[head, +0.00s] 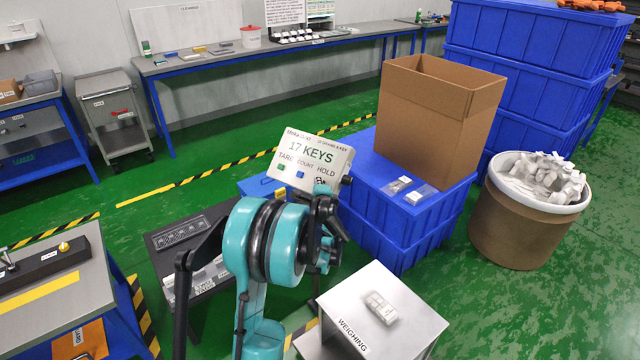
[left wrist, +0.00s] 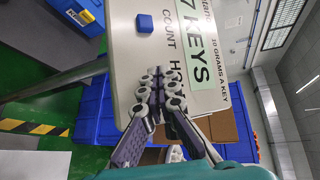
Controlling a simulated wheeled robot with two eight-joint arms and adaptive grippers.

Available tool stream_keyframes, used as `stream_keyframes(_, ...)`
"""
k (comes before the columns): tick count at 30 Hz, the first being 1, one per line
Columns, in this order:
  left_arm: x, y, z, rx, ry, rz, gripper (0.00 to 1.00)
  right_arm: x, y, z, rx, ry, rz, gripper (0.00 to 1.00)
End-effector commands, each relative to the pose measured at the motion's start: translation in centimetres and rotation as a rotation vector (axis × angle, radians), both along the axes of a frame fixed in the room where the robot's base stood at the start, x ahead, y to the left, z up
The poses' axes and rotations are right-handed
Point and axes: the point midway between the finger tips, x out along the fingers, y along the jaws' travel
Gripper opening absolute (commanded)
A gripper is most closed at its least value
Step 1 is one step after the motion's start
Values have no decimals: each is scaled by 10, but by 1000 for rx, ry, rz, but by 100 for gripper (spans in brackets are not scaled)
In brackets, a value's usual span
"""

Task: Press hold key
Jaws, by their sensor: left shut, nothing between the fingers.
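The scale's display panel (head: 312,160) reads "17 KEYS", with the labels TARE, COUNT and HOLD below. A green key (head: 282,156) sits under TARE and a blue key (head: 300,174) under COUNT; the blue key also shows in the left wrist view (left wrist: 144,23). My left gripper (head: 323,190) is shut and empty, at the panel's lower right under HOLD. In the left wrist view its fingertips (left wrist: 150,88) cover part of the HOLD label and hide the key there. I cannot tell whether they touch it. My right gripper is not in view.
The weighing plate (head: 408,335) holds a pale packet (head: 381,308). Behind the panel, blue crates (head: 400,225) carry an open cardboard box (head: 430,115) and small bags. A round bin (head: 520,225) full of white pieces stands at right. A grey bench (head: 40,290) is at left.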

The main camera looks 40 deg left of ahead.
Motion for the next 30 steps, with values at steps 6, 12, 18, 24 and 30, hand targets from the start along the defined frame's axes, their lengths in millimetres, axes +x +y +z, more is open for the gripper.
stream_keyframes(6,1,0,-1,0,0,0,0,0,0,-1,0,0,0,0)
stream_keyframes(12,1,0,-1,0,0,0,0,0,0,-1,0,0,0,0)
stream_keyframes(18,-4,0,5,0,0,0,0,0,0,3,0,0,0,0)
stream_keyframes(24,-10,-1,11,0,0,0,0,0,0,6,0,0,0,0)
stream_keyframes(30,-10,-1,10,0,0,0,0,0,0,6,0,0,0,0)
